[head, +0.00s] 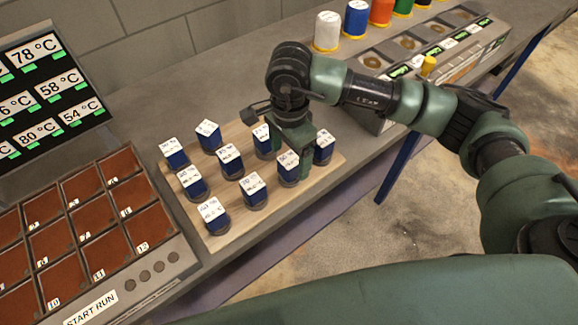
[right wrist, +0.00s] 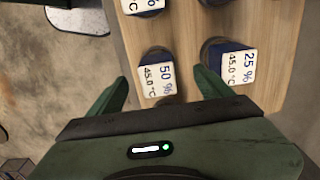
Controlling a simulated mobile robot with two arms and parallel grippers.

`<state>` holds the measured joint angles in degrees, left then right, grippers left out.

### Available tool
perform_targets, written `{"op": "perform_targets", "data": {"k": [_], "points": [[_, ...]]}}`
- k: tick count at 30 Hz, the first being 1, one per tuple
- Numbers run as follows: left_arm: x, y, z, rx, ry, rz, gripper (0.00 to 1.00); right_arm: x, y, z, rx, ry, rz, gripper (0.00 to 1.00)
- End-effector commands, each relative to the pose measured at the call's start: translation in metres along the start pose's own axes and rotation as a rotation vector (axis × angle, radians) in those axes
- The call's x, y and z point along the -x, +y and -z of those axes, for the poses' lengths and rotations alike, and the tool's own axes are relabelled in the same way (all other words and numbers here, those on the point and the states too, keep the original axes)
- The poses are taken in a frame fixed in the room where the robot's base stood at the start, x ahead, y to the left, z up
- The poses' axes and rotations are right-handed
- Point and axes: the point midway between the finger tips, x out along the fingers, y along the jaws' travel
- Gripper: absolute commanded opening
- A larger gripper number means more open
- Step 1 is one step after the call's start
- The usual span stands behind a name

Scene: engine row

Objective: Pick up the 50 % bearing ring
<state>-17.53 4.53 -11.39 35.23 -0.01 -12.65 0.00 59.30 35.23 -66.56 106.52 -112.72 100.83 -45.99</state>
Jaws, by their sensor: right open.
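The 50 % bearing ring is a dark blue piece with a white label on top reading 50 % and 45.0 °C; it shows in the right wrist view (right wrist: 158,76). In the head view I take it to be the blue piece (head: 289,172) at the board's right side, just under my right gripper (head: 293,150). In the right wrist view my right gripper (right wrist: 160,86) is open, with one finger on each side of the 50 % piece. Whether the fingers touch it I cannot tell. My left gripper is not in view.
Several similar labelled pieces stand close by on the wooden board (head: 325,178), including a 25 % one (right wrist: 232,66). A tray of brown numbered squares (head: 100,230) and a temperature screen (head: 45,88) are at left. Coloured spools (head: 327,32) and a panel (head: 440,60) stand behind.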

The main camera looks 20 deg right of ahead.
Motion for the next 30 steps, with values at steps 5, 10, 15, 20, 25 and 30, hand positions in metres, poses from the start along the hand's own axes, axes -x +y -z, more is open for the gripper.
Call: {"op": "perform_targets", "data": {"k": [5,10,15,20,25,30], "points": [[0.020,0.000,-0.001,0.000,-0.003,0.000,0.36,-0.025,0.005,-0.003,-0.001,-0.001,-0.005,0.80],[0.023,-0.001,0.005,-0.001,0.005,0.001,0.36,-0.041,0.004,-0.003,-0.001,-0.001,-0.001,0.80],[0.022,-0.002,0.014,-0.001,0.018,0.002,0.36,-0.043,0.004,-0.002,0.000,0.000,0.001,0.80],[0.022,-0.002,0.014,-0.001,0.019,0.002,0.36,-0.043,0.004,-0.003,0.000,0.000,0.001,0.52],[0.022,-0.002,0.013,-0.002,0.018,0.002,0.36,-0.043,0.004,-0.003,0.000,0.000,0.001,0.05],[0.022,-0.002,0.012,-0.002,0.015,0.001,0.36,-0.042,0.003,-0.003,0.000,-0.001,0.003,0.00]]}}
